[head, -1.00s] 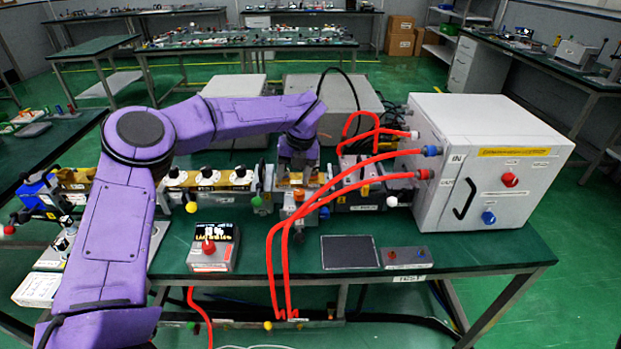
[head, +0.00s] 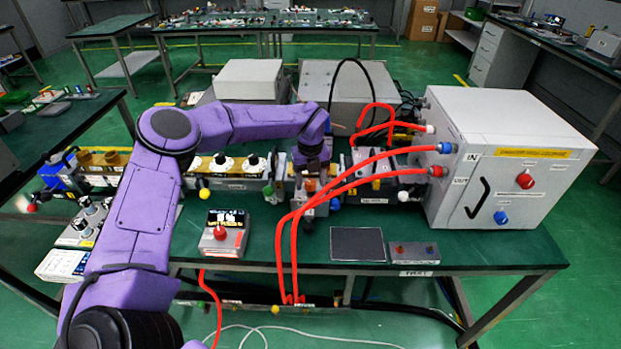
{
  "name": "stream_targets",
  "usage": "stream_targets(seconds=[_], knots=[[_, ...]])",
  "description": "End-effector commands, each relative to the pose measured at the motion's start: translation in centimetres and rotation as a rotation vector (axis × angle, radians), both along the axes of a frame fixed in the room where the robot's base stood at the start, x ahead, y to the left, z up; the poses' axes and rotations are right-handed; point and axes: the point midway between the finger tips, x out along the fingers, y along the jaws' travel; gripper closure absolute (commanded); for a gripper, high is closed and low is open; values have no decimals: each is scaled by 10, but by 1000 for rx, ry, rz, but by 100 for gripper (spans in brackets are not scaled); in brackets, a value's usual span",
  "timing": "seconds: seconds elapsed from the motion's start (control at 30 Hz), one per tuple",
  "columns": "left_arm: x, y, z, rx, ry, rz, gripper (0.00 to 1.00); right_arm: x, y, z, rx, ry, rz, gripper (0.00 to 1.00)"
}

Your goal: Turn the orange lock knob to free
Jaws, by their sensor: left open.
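The orange lock knob (head: 310,186) is small and sits on a grey block in the middle of the waveguide line on the bench. My left gripper (head: 309,175) hangs down just above and around the knob from behind it. The gripper is open. Its fingers are small and partly hidden among the metal parts, so I cannot tell whether they touch the knob. My right gripper is not in view.
Red hoses (head: 345,182) arc close to the right of the gripper to a white cabinet (head: 510,160). A control box with a red button (head: 220,236) and a dark flat pad (head: 357,244) lie in front.

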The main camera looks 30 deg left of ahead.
Motion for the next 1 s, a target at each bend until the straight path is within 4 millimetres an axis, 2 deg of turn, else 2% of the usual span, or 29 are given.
stream_targets(seconds=[0.03, 0.2, 0.57, 0.77, 1.0], knots=[[0, 0, 0, 0, 0, 0, 43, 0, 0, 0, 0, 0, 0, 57], [0, 0, 0, 1, 1, -1, 96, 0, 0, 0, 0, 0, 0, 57], [0, 0, -2, 2, -1, 43, 96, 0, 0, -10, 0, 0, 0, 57], [1, 0, -5, 0, -2, 158, 96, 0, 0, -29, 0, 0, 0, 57], [2, 0, -7, 0, -3, 372, 96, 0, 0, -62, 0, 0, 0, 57]])
